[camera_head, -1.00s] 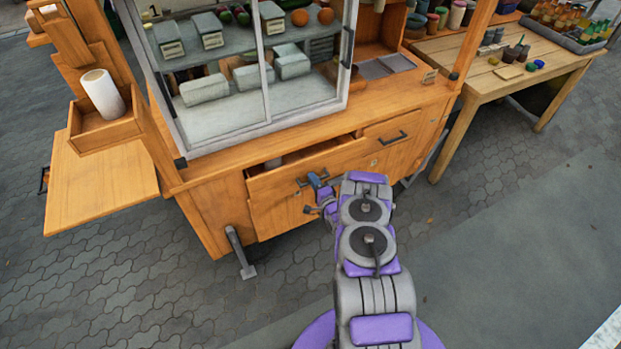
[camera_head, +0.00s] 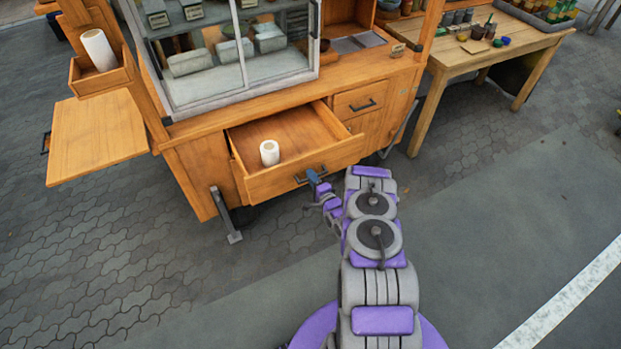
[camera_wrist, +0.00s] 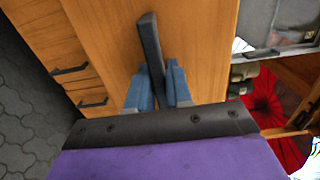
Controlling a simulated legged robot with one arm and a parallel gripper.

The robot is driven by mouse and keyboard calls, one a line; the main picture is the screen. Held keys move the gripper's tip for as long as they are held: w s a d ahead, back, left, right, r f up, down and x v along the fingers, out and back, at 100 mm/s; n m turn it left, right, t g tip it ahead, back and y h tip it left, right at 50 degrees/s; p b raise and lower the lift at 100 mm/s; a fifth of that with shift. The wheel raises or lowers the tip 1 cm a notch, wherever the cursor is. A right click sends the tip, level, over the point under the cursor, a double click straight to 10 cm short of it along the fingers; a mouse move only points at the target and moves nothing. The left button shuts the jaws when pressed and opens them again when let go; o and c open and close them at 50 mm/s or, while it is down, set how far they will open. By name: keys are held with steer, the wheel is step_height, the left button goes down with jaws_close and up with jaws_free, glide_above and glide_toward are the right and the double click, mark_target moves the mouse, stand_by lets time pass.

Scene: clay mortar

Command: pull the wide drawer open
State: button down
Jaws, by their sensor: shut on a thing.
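The wide drawer (camera_head: 262,183) of the wooden cart stands well out from the cart body, and its inside shows. A white roll (camera_head: 269,152) stands upright inside it, near the front left. The drawer's dark bar handle (camera_head: 301,180) is on its front panel. My gripper (camera_head: 316,179) is at the right part of this handle. In the wrist view, the blue fingers of my gripper (camera_wrist: 158,85) close around the dark handle (camera_wrist: 150,42). The fingers hide part of the handle.
A narrower shut drawer (camera_head: 360,100) is to the right of the wide one. A metal leg (camera_head: 225,215) stands at the cart's front left. A wooden table (camera_head: 460,62) with jars is at the right. The paving (camera_head: 120,260) at front left is clear.

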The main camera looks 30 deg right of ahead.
steer(key=shift+s+d+f, duration=0.1)
steer(key=shift+s+d, duration=0.35)
steer(key=shift+d, duration=0.2)
steer(key=c, duration=1.4)
jaws_free()
steer(key=shift+o, duration=1.4)
steer(key=shift+w+d+f, duration=0.1)
steer(key=shift+d, duration=0.15)
steer(key=s+p, duration=0.4)
steer(key=s, duration=1.3)
steer(key=shift+s+d+p, duration=0.15)
steer(key=shift+d+p, duration=0.1)
steer(key=shift+p, duration=0.05)
